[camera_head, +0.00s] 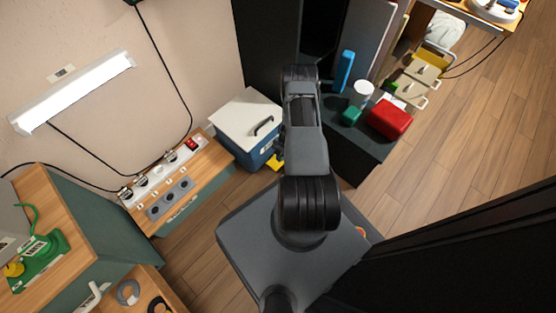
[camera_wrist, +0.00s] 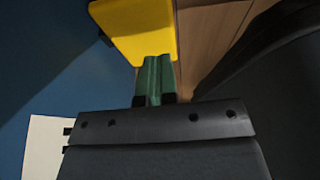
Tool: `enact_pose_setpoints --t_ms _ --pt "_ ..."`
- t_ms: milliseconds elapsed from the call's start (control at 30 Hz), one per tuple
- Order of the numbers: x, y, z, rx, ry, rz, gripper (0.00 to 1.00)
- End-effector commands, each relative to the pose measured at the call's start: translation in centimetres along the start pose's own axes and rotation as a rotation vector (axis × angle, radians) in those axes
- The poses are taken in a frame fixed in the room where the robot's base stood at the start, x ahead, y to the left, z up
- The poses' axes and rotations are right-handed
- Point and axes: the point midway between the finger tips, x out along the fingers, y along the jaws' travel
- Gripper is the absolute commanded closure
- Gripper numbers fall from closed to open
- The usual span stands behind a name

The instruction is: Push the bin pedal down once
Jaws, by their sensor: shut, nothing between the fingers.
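The bin (camera_head: 245,125) is a blue box with a white lid and a dark handle, standing on the floor beside the wooden bench in the head view. Its lid is down. The yellow pedal (camera_head: 275,162) sticks out at the bin's lower front, partly hidden by my arm. In the wrist view the pedal (camera_wrist: 137,30) fills the top middle, next to the bin's blue wall (camera_wrist: 45,70). My gripper (camera_wrist: 155,62) has green fingers, shut and empty. Their tips overlap the pedal's near edge in the picture; I cannot tell whether they touch it.
A bench with a power strip and dials (camera_head: 160,183) stands left of the bin. A dark low cabinet (camera_head: 345,150) right of my arm carries a red box (camera_head: 389,119), a white cup and a blue bottle. Wooden floor (camera_head: 460,110) is open at the right.

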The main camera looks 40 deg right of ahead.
Motion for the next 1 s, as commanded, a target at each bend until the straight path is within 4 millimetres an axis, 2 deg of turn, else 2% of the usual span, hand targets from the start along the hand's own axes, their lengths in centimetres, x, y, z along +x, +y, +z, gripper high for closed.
enact_pose_setpoints --t_ms 367,1000 --pt "0.2 0.0 0.1 0.0 0.0 0.0 1.0" --pt "2.7 0.0 1.0 0.0 -0.001 0.0 1.0"
